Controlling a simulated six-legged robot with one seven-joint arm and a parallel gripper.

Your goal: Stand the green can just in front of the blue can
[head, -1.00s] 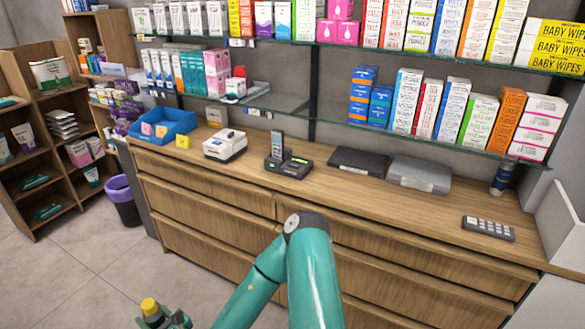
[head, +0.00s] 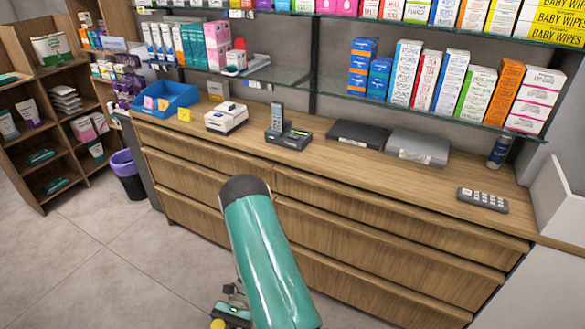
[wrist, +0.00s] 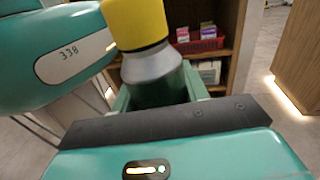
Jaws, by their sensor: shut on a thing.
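The green can (wrist: 158,92) has a grey shoulder and a yellow cap. It stands between the fingers of my gripper (wrist: 158,98) in the wrist view, and the gripper is shut on it. In the head view my gripper (head: 234,307) is low at the bottom edge, in front of the counter drawers, partly hidden by my arm. Only the yellow cap of the can shows there. The blue can (head: 499,151) stands upright at the back right of the counter, under the glass shelf, well away from my gripper.
A white panel (head: 562,205) bounds the right end.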

